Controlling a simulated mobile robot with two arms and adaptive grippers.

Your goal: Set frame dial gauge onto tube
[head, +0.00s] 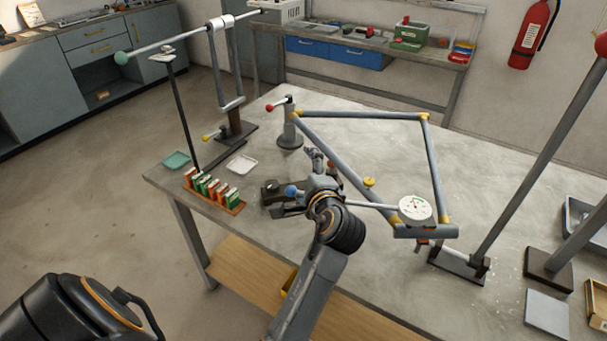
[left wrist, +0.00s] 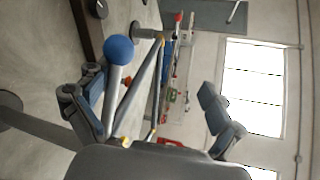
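The dial gauge (head: 415,209) has a round white face and sits at the near right corner of the grey tube frame (head: 349,167), above the near bar. A pale rod (head: 372,206) runs left from it, behind my left wrist, toward a blue ball (head: 291,190). The ball also shows in the left wrist view (left wrist: 118,50). My left gripper (head: 293,179) is open, its fingers spread around the ball end. In the left wrist view the rod lies between the fingers, nearer the left one. I cannot tell whether it touches. My right gripper is not in view.
A stand with a red-tipped lever (head: 289,130) is at the frame's far left corner. A tilted post (head: 540,155) rises at right. The table inside the frame is mostly clear.

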